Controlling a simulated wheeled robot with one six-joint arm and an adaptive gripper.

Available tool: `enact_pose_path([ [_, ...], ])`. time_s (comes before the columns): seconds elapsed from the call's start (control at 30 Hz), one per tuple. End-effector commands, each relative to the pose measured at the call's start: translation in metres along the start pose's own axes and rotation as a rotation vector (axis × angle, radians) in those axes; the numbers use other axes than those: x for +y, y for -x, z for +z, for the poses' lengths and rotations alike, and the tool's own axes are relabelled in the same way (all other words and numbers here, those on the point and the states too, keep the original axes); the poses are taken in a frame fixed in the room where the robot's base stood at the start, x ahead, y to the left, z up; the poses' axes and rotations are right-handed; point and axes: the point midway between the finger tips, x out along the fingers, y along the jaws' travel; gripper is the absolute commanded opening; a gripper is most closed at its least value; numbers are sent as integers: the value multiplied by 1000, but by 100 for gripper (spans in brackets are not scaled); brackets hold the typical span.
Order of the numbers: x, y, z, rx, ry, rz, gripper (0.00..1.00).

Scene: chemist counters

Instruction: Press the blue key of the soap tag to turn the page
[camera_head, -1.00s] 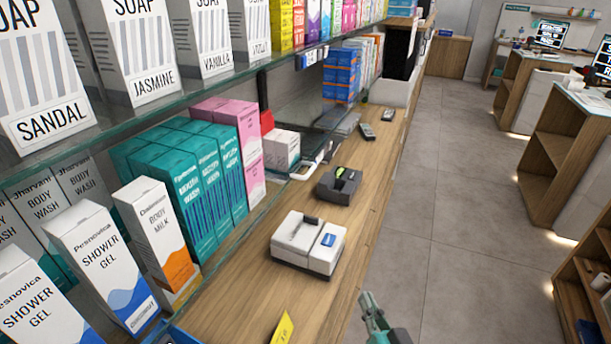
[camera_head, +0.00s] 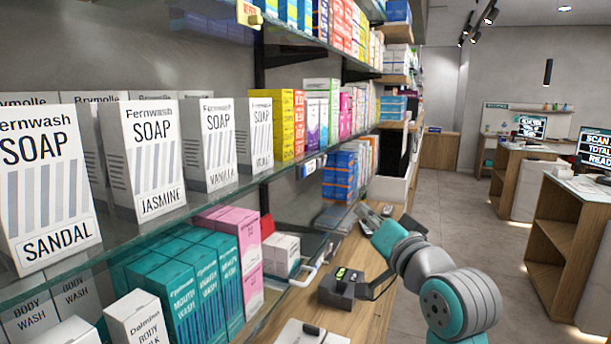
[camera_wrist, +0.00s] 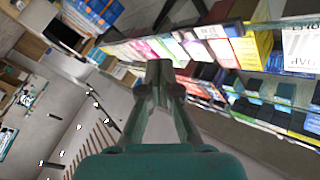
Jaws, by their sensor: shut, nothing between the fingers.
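A small white tag with blue at its ends (camera_head: 311,167) is on the front edge of the glass shelf, right of the white Fernwash soap boxes (camera_head: 140,150). Its print and separate keys are too small to read; I cannot tell for sure that it is the soap tag. In the wrist view a pale tag (camera_wrist: 211,31) shows on the shelf edge, beyond the fingertips. My gripper (camera_head: 366,214) is raised above the wooden counter, right of and lower than the tag in the picture, apart from it. Its fingers are shut and empty, also in the wrist view (camera_wrist: 160,72).
Coloured boxes (camera_head: 290,125) stand on the shelf beside the soap. Teal mouth wash boxes (camera_head: 205,275) and pink boxes (camera_head: 240,250) stand below. A dark device (camera_head: 345,287) is on the wooden counter (camera_head: 365,250). The aisle floor (camera_head: 470,240) at right is clear.

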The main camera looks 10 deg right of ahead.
Motion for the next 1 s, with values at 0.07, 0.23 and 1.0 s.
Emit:
enact_pose_path([
  [0.07, -16, -3, -23, 7, -2, -15, 0],
  [0.23, -34, -5, -47, 7, -5, -29, 0],
  [1.0, -52, -22, -40, 3, -8, -35, 0],
])
